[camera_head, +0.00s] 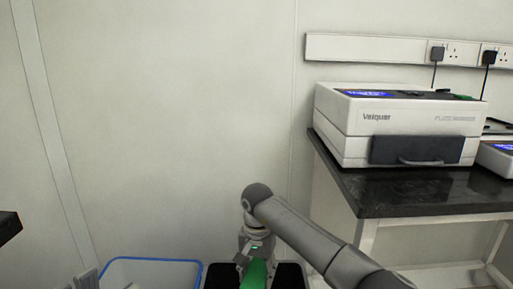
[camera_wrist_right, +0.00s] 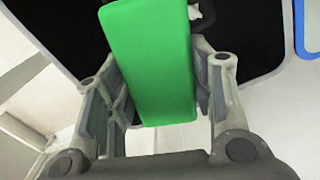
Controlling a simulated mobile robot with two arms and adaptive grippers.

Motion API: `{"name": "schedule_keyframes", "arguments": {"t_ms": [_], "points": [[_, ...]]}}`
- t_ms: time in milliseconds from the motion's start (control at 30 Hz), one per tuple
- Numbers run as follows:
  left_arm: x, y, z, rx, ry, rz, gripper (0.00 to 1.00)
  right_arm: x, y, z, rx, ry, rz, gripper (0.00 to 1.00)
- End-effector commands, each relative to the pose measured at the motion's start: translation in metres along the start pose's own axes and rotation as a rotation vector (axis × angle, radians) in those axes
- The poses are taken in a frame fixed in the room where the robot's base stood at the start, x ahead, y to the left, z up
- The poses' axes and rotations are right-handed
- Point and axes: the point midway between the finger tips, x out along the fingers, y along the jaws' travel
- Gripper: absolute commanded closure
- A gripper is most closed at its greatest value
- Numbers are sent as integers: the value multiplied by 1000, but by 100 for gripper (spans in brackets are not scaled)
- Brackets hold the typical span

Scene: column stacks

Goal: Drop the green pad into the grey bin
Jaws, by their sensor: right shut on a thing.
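The green pad (camera_head: 255,275) is a flat, bright green slab, held low in the middle of the head view. My right gripper (camera_head: 256,258) is shut on it. In the right wrist view the pad (camera_wrist_right: 150,50) sits between both fingers and sticks out beyond them. A bin with a black inside and a pale grey rim (camera_wrist_right: 288,73) lies behind the pad in that view. In the head view its dark inside (camera_head: 221,276) shows on both sides of the pad, and its lower part is cut off. The pad is over this opening; its height above it is unclear. My left gripper is out of view.
A blue-rimmed bin (camera_head: 150,260) stands just left of the dark one, with pale things inside. A dark bench (camera_head: 420,190) with a white machine (camera_head: 395,125) is on the right. A dark corner (camera_head: 8,226) shows at the left edge.

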Motion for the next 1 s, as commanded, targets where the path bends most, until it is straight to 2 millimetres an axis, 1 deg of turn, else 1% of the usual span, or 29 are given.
{"name": "schedule_keyframes", "arguments": {"t_ms": [33,200,367,633,667,700,833,1000], "points": [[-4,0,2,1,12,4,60,11,0,0,0,-1,-1,73],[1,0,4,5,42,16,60,26,0,0,-2,0,0,73],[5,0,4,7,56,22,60,31,0,0,-2,0,-1,73],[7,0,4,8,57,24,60,31,0,0,-1,1,0,73],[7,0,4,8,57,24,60,31,0,0,-1,1,0,48],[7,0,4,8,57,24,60,31,0,0,-1,1,0,43],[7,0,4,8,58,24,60,31,0,0,-1,1,0,26],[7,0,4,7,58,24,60,31,0,0,-1,1,0,26]]}}
